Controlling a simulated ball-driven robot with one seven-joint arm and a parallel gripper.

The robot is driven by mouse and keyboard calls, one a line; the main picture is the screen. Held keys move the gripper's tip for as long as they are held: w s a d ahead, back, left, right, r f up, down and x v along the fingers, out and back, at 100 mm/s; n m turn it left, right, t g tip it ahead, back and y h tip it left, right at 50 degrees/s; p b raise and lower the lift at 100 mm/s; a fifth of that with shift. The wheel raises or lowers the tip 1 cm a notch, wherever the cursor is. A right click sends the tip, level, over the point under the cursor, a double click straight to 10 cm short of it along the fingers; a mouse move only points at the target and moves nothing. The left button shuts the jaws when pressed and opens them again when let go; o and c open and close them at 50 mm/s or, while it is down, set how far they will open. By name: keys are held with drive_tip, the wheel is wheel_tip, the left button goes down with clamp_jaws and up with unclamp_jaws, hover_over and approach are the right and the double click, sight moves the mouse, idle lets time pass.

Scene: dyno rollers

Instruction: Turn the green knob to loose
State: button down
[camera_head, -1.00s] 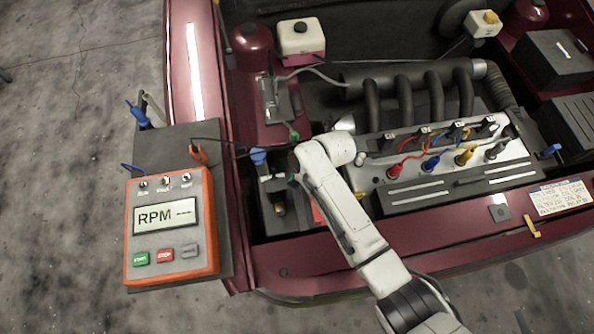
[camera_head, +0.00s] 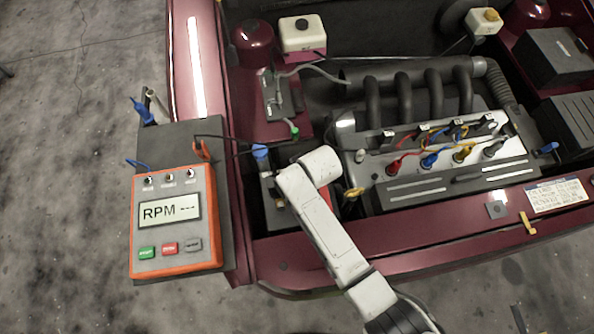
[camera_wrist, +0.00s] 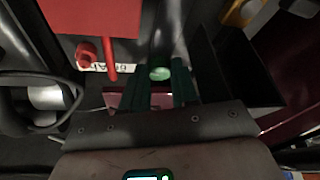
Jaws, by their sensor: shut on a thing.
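In the wrist view a round green knob (camera_wrist: 160,73) shows between the two dark green fingertips of my gripper (camera_wrist: 159,80). My gripper is shut on it, one finger at each side. The knob's lower part and its turn position cannot be seen. In the head view my white arm reaches over the front left of the engine bay and hides the knob and most of my gripper.
A red block (camera_wrist: 90,18) with a red post (camera_wrist: 86,52) is close at the left in the wrist view. A dark box wall (camera_wrist: 235,65) is at the right. The orange RPM tester (camera_head: 174,225) stands left of the fender. Coloured clamps and cables cross the engine (camera_head: 440,185).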

idle(0.4)
drive_tip(key=c, duration=0.9)
unclamp_jaws()
drive_tip(key=shift+o, duration=0.2)
